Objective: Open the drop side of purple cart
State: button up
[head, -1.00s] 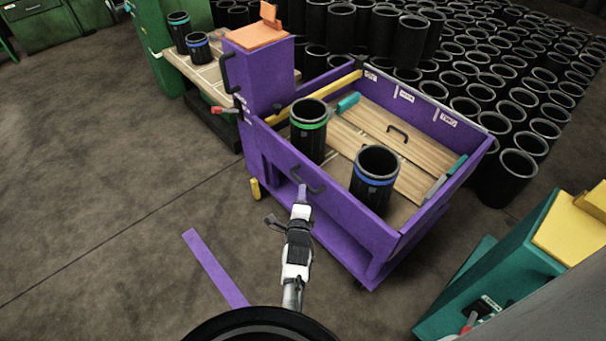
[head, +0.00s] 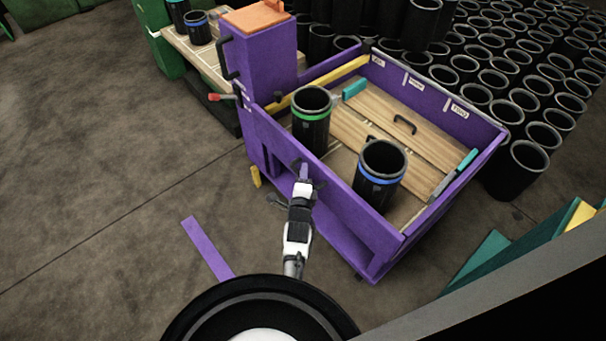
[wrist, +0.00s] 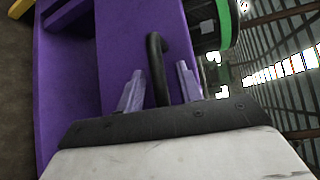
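The purple cart (head: 268,58) stands ahead with its near side panel (head: 352,212) upright. A black bar handle (wrist: 156,58) on that panel shows in the wrist view. In the head view my gripper hides most of this handle. My gripper (head: 304,170) is at the outer face of the panel, near its top edge. In the wrist view the two fingers of my gripper (wrist: 160,82) are apart, one on each side of the handle, with visible gaps. A red-tipped lever (head: 217,97) sticks out at the cart's left end.
Inside the cart stand a green-banded black sleeve (head: 311,125) and a blue-banded one (head: 380,178). Many black sleeves (head: 516,170) stand behind. A purple strip (head: 207,248) lies on the floor at left. Teal and yellow furniture (head: 520,250) is at lower right.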

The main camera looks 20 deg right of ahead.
jog(key=shift+c, duration=0.2)
grip_shut()
jog(key=shift+f, duration=0.1)
